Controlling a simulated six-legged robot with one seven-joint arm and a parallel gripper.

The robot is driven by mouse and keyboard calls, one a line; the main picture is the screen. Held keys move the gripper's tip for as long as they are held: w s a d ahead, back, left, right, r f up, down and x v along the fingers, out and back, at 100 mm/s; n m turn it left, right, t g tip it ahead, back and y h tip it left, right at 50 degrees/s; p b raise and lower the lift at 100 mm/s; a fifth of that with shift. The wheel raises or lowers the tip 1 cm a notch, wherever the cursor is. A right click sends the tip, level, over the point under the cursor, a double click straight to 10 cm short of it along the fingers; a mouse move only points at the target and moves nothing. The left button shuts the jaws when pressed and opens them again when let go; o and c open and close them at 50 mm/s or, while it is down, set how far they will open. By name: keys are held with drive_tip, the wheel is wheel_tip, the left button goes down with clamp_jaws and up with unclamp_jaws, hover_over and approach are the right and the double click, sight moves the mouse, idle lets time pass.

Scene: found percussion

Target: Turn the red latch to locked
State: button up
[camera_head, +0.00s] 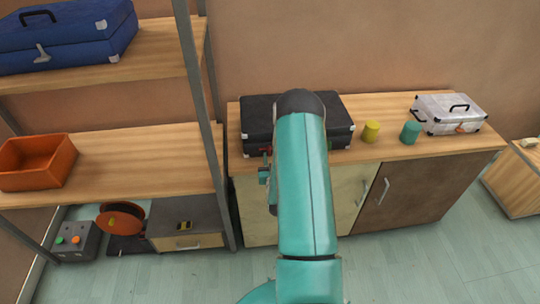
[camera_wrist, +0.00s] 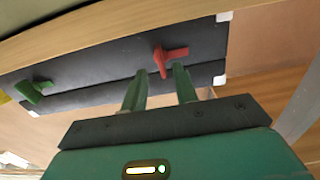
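The red latch (camera_wrist: 171,57) is on the front of a black case (camera_head: 337,125) that sits on the wooden counter. In the wrist view the latch stands across the seam of the case (camera_wrist: 100,72), its handle slanting. My gripper (camera_wrist: 160,70) is open, with a gap between its two green fingers and nothing in it. The right fingertip is close to the latch; I cannot tell whether they touch. In the head view the latch (camera_head: 266,150) shows small, just above my gripper (camera_head: 264,172), and my arm covers part of the case front.
A green latch (camera_wrist: 34,91) is on the same case face. Yellow (camera_head: 371,131) and teal (camera_head: 411,132) cups and a white case (camera_head: 449,114) stand to the right on the counter (camera_head: 385,152). A shelf post (camera_head: 203,110) rises close on the left.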

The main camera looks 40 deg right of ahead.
drive_tip(key=shift+x, duration=1)
drive_tip(key=shift+w+a, duration=0.1)
clamp_jaws()
drive_tip(key=m, duration=0.4)
drive_tip(key=shift+m, duration=0.4)
drive_tip(key=m, duration=0.4)
drive_tip(key=shift+m, duration=0.3)
drive_tip(key=m, duration=0.4)
drive_tip(key=shift+d+f, duration=0.15)
drive_tip(key=shift+d, duration=0.1)
drive_tip(key=shift+m, duration=2.2)
